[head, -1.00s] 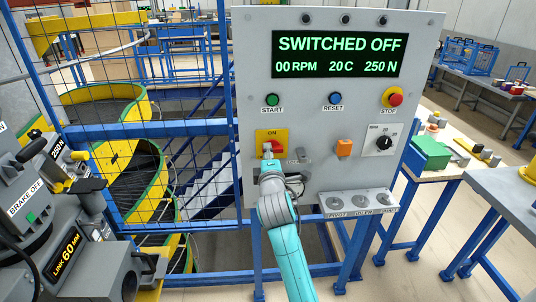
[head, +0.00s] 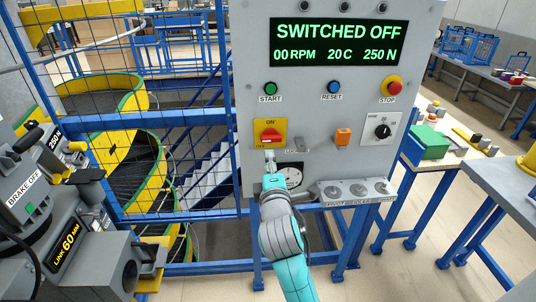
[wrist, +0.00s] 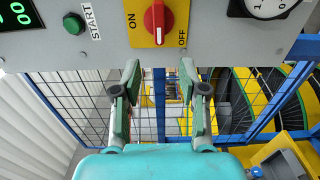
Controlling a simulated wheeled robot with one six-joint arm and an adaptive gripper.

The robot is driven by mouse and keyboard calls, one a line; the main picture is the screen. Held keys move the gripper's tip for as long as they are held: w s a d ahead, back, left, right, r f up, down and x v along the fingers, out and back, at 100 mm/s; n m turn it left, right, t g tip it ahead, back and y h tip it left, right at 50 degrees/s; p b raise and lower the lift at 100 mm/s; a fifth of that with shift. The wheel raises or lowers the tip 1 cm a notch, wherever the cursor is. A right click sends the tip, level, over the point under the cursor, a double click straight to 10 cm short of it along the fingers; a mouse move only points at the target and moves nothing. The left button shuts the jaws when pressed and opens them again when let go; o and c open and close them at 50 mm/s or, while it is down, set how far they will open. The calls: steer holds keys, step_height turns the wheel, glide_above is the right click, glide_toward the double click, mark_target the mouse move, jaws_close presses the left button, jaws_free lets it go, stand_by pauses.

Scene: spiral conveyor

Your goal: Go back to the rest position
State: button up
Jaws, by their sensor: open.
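My gripper (head: 269,158) is in front of the grey control panel (head: 218,66), just below the red rotary switch (head: 270,135) on its yellow plate. In the wrist view my gripper (wrist: 158,80) is open, with nothing between its fingers. The red switch (wrist: 158,20) stands beyond the fingertips there, apart from them, between the ON and OFF labels. The panel's display (head: 339,42) reads SWITCHED OFF, 00 RPM, 20 C, 250 N. My forearm hides part of the panel's lower edge.
A blue mesh fence (head: 150,120) stands left of the panel, with a yellow and green spiral conveyor (head: 130,165) behind it. A machine with a LINK 60 MM label (head: 75,250) is close on the left. Tables (head: 480,185) stand on the right. Open floor lies between.

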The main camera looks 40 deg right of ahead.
steer(key=shift+v, duration=0.85)
steer(key=shift+a+f, duration=0.1)
steer(key=s+a+f+m+y, duration=0.1)
steer(key=s+a+f+y, duration=0.2)
steer(key=s+a+f, duration=0.45)
steer(key=s+a+f+m+y, duration=0.2)
steer(key=s+a+f+y, duration=0.25)
steer(key=s+f, duration=0.45)
steer(key=s+a+f+m+y, duration=0.1)
steer(key=s+a+m, duration=0.2)
steer(key=s, duration=0.9)
steer(key=s+a+f+m+y, duration=0.1)
steer(key=s+a+m, duration=0.2)
steer(key=s, duration=0.8)
steer(key=shift+s+m, duration=0.4)
steer(key=shift+m, duration=0.8)
steer(key=shift+y, duration=0.25)
